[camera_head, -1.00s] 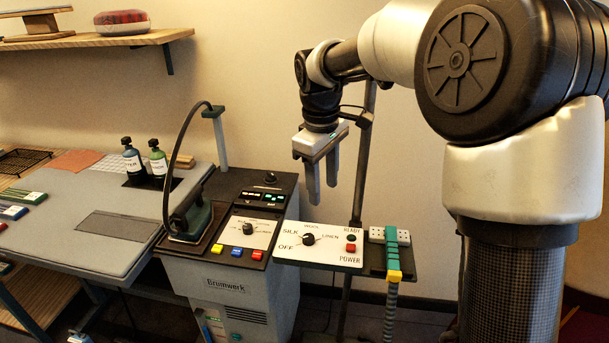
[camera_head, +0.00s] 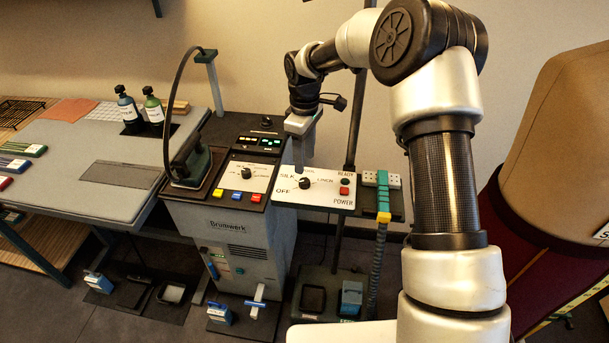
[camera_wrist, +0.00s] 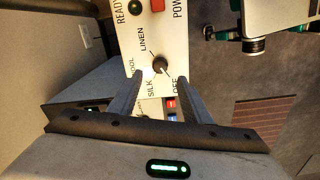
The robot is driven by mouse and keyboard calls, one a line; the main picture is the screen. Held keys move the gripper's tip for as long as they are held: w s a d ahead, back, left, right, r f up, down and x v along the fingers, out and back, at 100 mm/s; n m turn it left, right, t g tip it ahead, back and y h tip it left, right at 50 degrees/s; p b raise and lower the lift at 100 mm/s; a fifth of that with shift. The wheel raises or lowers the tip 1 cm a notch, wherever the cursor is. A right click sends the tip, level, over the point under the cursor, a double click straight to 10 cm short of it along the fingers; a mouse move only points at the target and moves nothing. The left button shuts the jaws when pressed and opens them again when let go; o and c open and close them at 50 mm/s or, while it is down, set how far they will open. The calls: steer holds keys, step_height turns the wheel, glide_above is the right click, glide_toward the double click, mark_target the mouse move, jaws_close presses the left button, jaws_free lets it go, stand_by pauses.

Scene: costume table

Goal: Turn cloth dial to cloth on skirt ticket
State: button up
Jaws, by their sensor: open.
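The cloth dial (camera_head: 305,183) is a black knob on a white sloped panel marked OFF, SILK, LINEN and a partly hidden word. It also shows in the wrist view (camera_wrist: 160,65), where its pale pointer appears to lie toward OFF. My gripper (camera_head: 303,163) is open above the panel, fingers pointing down. In the wrist view, the fingertips (camera_wrist: 159,76) show on either side of the dial; contact cannot be told. A maroon skirt (camera_head: 510,235) is on a dress form at the right. A white ticket (camera_head: 602,232) on it is cut off by the picture's edge; its cloth is unreadable.
A red POWER button (camera_head: 344,191) and dark READY lamp (camera_head: 345,181) sit right of the dial. A second control panel (camera_head: 249,176) and an iron (camera_head: 192,160) stand to the left. A green-and-yellow hose handle (camera_head: 383,193) rests just right of the panel.

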mark_target(305, 180)
step_height(305, 180, down, 8)
steer(key=shift+r, duration=0.15)
steer(key=c, duration=1)
steer(key=shift+c, duration=0.2)
steer(key=shift+m, duration=0.3)
steer(key=shift+m+b, duration=0.55)
steer(key=shift+m, duration=0.05)
steer(key=m+b, duration=0.2)
steer(key=m, duration=0.2)
steer(key=m+b, duration=0.1)
steer(key=m, duration=0.4)
steer(key=shift+m+b, duration=0.4)
